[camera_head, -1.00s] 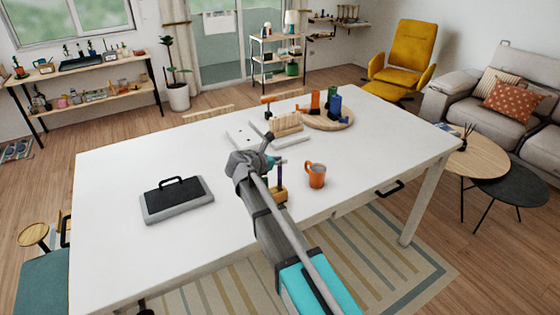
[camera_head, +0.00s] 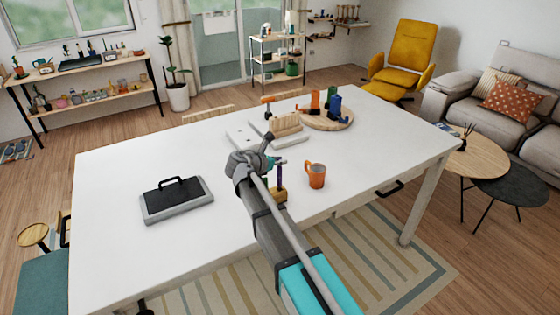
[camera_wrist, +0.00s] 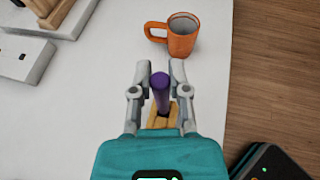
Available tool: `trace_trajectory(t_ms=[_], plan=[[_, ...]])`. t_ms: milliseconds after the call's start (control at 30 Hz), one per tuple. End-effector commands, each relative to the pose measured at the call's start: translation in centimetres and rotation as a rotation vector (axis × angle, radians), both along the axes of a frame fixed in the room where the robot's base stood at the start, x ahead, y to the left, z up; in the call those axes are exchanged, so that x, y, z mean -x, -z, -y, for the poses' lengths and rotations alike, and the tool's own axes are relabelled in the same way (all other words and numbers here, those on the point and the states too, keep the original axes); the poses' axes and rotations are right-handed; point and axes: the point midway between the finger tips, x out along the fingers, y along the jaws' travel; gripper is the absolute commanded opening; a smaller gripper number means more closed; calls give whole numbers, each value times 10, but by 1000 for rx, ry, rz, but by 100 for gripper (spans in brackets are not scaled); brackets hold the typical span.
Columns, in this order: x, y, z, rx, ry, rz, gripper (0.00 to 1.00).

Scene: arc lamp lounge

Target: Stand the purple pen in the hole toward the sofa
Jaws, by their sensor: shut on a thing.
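The purple pen (camera_head: 279,174) stands about upright over a small yellowish wooden block (camera_head: 280,195) near the table's front edge. My gripper (camera_head: 280,161) is shut on the upper part of the pen. In the wrist view the pen (camera_wrist: 161,88) shows between my two fingers, with the block (camera_wrist: 160,116) beneath it. The pen's lower end meets the block in the picture, but I cannot tell whether it is in a hole or just above one. The block's holes are hidden by the pen and my gripper.
An orange mug (camera_head: 316,176) stands close to the right of the block. A black-and-grey case (camera_head: 176,200) lies at left. A pale board (camera_head: 242,136) and a round wooden tray (camera_head: 327,122) are behind. The sofa (camera_head: 478,122) is at far right. The table's right side is clear.

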Motion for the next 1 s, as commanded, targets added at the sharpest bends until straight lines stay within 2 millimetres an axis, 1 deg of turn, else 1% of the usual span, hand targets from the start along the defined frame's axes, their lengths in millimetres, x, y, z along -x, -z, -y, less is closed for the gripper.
trace_trajectory(t_ms=[367,1000], plan=[[0,1,0,0,0,0,0],[0,13,0,0,0,0,0]])
